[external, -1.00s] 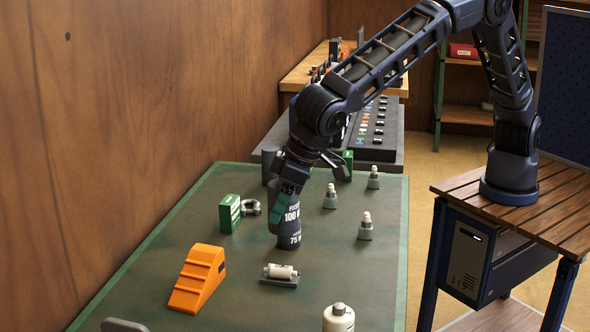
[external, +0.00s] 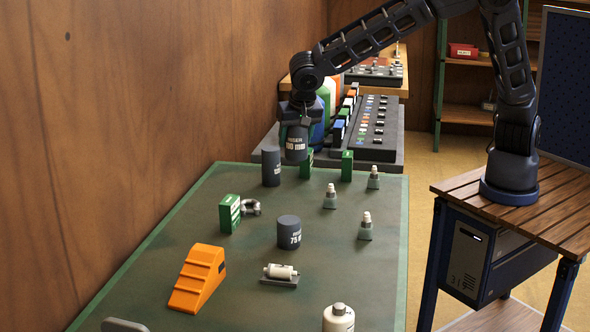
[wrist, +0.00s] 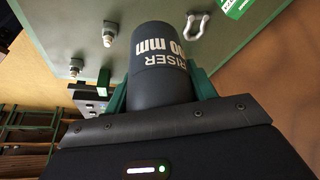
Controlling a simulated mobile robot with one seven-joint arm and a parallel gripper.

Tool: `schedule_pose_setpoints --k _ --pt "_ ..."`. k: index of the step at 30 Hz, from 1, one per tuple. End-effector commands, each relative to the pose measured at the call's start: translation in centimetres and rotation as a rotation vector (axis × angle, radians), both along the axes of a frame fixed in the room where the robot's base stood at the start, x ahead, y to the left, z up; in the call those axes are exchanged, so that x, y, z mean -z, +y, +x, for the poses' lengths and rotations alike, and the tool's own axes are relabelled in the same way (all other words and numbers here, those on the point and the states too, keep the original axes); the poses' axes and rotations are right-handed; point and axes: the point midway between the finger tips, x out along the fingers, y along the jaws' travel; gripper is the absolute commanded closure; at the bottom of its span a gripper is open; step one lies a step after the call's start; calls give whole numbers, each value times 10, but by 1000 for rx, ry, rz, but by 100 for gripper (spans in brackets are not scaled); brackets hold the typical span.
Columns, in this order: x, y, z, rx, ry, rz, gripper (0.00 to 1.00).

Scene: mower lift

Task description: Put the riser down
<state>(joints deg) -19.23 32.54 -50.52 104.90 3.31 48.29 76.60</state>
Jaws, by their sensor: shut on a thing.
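My gripper (external: 297,112) is shut on the dark grey riser (external: 295,143), which reads "RISER" and a size ending in "00 mm". The riser hangs upright over the far end of the green table (external: 330,190). In the wrist view the riser (wrist: 158,75) sits between the green fingers (wrist: 160,92). A shorter dark riser (external: 289,232) marked "75" stands on the table's middle. Another dark cylinder (external: 271,167) stands at the far left, just left of the held riser.
Green boxes (external: 346,166) stand near the far edge. An orange wedge (external: 198,278), a green box with a shackle (external: 230,213), a small roller block (external: 280,274) and a white bottle (external: 338,318) stand nearer.

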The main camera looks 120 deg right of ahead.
Motion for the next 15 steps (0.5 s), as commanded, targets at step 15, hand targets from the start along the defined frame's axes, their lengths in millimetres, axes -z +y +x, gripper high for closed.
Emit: schedule_pose_setpoints --k 15 --pt "64 -12 -19 72 4 0 77"
